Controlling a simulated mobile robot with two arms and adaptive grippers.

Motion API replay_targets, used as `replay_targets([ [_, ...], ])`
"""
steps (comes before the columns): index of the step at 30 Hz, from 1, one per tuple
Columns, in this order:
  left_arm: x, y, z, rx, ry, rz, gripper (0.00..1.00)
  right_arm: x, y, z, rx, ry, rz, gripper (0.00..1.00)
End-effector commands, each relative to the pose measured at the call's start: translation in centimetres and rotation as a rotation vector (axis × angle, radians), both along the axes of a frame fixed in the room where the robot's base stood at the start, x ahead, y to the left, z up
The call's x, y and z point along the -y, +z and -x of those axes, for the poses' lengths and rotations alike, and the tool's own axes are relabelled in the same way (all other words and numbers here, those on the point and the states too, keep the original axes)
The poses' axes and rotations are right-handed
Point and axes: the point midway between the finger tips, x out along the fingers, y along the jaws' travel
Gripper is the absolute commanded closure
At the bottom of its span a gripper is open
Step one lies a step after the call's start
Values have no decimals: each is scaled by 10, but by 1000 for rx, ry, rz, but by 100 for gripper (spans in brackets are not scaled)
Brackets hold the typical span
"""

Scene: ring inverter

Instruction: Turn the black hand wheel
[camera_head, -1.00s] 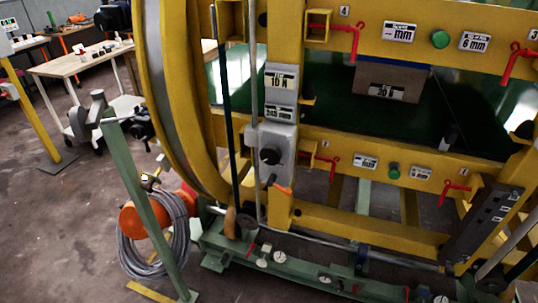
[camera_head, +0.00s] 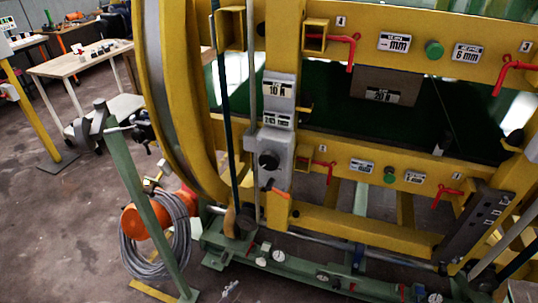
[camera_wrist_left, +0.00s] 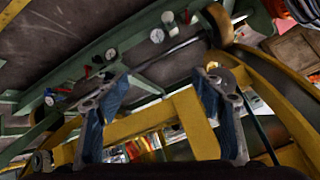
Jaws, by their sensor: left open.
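A black round knob (camera_head: 268,159), the part that looks most like the black hand wheel, sits on the front of a grey box (camera_head: 277,142) on the yellow upright. An orange-tipped lever (camera_head: 281,193) is just below it. My left gripper (camera_wrist_left: 165,85) is open and empty in the left wrist view, with its two blue-grey fingers apart and yellow frame bars behind them. A small grey part at the bottom of the head view may be its tip (camera_head: 230,290), low and well below the knob. I cannot make out the knob in the wrist view. My right gripper is not in view.
A large yellow ring (camera_head: 170,100) stands left of the grey box. A green post (camera_head: 150,205) with a coiled grey hose (camera_head: 160,245) stands at lower left. A green base rail with gauges (camera_head: 300,270) runs along the bottom. Red clamps (camera_head: 345,45) line the yellow beams.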

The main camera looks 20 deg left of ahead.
Motion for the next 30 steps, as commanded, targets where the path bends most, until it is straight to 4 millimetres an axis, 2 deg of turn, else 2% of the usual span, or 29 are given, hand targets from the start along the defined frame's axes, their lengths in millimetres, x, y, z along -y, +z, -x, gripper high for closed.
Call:
replay_targets([
  [1,2,55,-37,103,-19,-19,38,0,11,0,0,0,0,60],
  [2,4,84,-55,160,-29,-31,38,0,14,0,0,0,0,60],
  [3,5,125,-78,237,-42,-50,38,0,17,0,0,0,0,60],
  [5,7,184,-105,346,-57,-77,38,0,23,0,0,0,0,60],
  [6,8,222,-118,415,-65,-95,38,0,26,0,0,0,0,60],
  [9,10,306,-140,561,-79,-137,38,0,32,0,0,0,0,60],
  [12,11,364,-149,663,-84,-168,38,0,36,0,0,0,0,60],
  [15,11,396,-152,720,-87,-185,38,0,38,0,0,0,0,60],
  [18,12,407,-156,740,-87,-191,38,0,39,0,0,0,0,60],
  [30,14,407,-212,739,-87,-190,38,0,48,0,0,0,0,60],
])
